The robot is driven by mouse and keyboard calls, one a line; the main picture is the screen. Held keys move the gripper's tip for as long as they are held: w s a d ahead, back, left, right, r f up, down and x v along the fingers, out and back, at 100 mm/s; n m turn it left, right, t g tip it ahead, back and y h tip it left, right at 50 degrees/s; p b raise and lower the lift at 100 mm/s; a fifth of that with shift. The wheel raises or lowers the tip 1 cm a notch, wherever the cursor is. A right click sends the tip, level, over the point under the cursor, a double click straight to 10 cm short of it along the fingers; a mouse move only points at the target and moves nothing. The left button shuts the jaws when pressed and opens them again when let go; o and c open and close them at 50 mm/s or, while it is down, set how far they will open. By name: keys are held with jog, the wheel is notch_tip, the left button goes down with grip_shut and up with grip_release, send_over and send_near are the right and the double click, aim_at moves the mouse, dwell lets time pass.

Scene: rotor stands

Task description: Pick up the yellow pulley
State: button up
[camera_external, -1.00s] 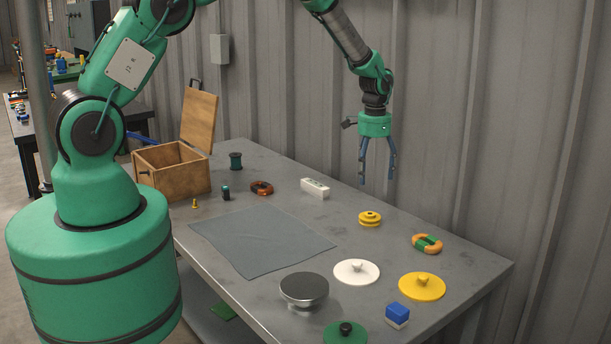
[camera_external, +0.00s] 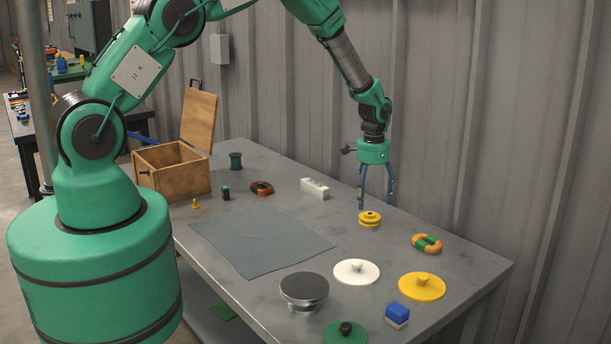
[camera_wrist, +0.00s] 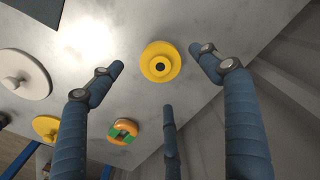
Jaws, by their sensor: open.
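The yellow pulley (camera_external: 370,219) sits on the grey table, a small grooved wheel with a dark centre hole. In the wrist view the yellow pulley (camera_wrist: 160,62) lies ahead of the spread fingers, near the gap between them. My gripper (camera_external: 376,203) is open and empty, pointing down just above the pulley. In the wrist view the blue fingers of my gripper (camera_wrist: 160,68) are apart. I see no contact between the fingers and the pulley.
An orange and green ring (camera_external: 427,244) lies to the right of the pulley. A white lid (camera_external: 356,272), a yellow lid (camera_external: 422,287) and a white block (camera_external: 314,189) are around it. A grey cloth (camera_external: 260,243) lies flat to the left. A corrugated wall (camera_external: 500,130) stands close behind the table.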

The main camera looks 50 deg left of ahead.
aim_at(370, 214)
jog(key=shift+f, duration=0.15)
jog(key=shift+d+f, duration=0.1)
jog(key=shift+f, duration=2.45)
jog(key=c, duration=1.5)
jog(key=shift+r, duration=0.15)
